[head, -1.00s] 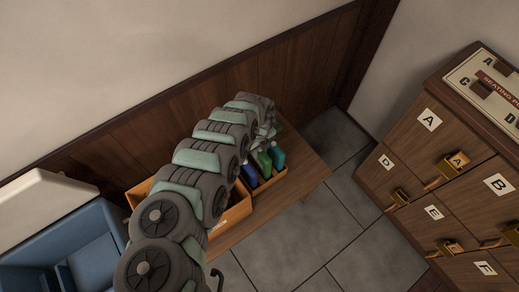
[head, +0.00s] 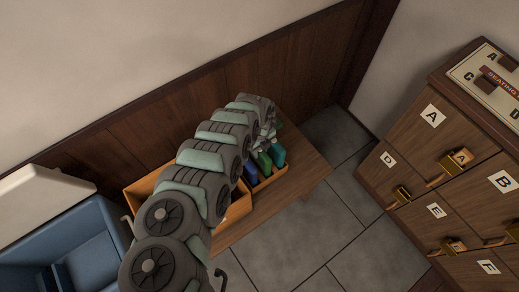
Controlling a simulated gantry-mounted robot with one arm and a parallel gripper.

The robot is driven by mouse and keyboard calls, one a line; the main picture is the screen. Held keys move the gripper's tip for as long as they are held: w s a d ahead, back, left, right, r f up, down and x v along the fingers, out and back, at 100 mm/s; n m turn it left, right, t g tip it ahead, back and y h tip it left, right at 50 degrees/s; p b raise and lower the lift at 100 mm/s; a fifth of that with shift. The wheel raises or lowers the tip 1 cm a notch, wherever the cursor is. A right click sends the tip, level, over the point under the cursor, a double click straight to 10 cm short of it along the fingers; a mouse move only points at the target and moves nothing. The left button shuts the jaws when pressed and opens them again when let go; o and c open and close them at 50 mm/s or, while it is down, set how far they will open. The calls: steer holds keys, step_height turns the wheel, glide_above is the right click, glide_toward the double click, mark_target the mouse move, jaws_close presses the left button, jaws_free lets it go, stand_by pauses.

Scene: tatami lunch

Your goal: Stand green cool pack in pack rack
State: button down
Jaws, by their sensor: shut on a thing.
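My gripper (head: 268,143) is at the far end of my arm, low over the pack rack (head: 270,181), an orange-brown open box on the wooden bench. It is shut on a green cool pack (head: 264,162), which stands roughly upright at the rack. My wrist partly hides the fingertips and the pack's upper part. I cannot tell whether its lower edge touches the rack floor. A teal-green pack (head: 278,155) stands to its right and a blue pack (head: 250,173) to its left.
A larger orange box (head: 238,209) stands on the bench (head: 306,172), left of the rack and partly behind my arm. A blue cooler (head: 88,243) with a white lid is at lower left. Lockers with lettered doors (head: 425,160) stand right. Bare bench lies right of the rack.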

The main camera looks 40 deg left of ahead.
steer(key=shift+r, duration=0.1)
steer(key=c, duration=1)
jaws_free()
steer(key=shift+o, duration=0.4)
steer(key=o, duration=0.6)
steer(key=shift+c, duration=0.2)
steer(key=shift+a+r+p, duration=0.1)
steer(key=shift+r+p, duration=3)
steer(key=shift+r, duration=0.4)
